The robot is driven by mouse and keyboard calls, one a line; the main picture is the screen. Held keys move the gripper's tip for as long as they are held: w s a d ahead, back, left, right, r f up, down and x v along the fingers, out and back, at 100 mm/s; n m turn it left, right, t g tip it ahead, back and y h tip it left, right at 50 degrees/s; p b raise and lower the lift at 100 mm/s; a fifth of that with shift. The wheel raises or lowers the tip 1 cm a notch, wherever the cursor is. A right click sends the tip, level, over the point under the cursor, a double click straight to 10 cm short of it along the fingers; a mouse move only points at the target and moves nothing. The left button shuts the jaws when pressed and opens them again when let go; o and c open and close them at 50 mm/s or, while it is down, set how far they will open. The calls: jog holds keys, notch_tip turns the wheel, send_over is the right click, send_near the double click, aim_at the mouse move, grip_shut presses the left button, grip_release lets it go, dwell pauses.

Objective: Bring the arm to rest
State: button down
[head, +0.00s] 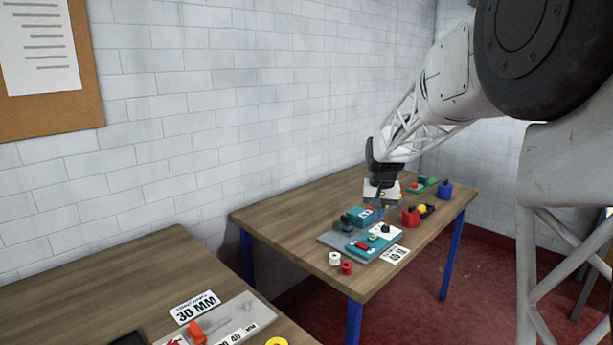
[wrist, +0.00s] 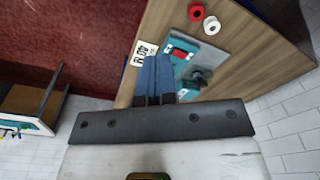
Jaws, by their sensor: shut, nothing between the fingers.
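My gripper (head: 377,212) is at the end of my arm, over the far wooden table (head: 290,222), pointing down near the teal device. In the wrist view its two blue fingers (wrist: 155,72) are together, with nothing seen between them. The gripper's wrist housing hides part of the table behind it. In the head view I cannot tell the exact height of the fingertips above the table.
A teal device (head: 362,246) on a grey plate, a white spool (head: 334,258), a red spool (head: 347,268) and a printed card (head: 395,255) lie near the gripper. A red item (head: 410,217) and blue item (head: 445,190) stand right. A nearer table (head: 100,285) holds a "30 MM" card (head: 195,307).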

jog(key=s+r, duration=0.5)
jog(key=s, duration=0.8)
jog(key=s+a+f+n+t, duration=0.1)
jog(key=s+f, duration=0.1)
jog(key=s, duration=1.5)
jog(key=s+a+f, duration=0.1)
jog(key=s+f, duration=0.1)
jog(key=s, duration=1.6)
jog(key=shift+s+n+t, duration=0.15)
jog(key=shift+n+t, duration=0.25)
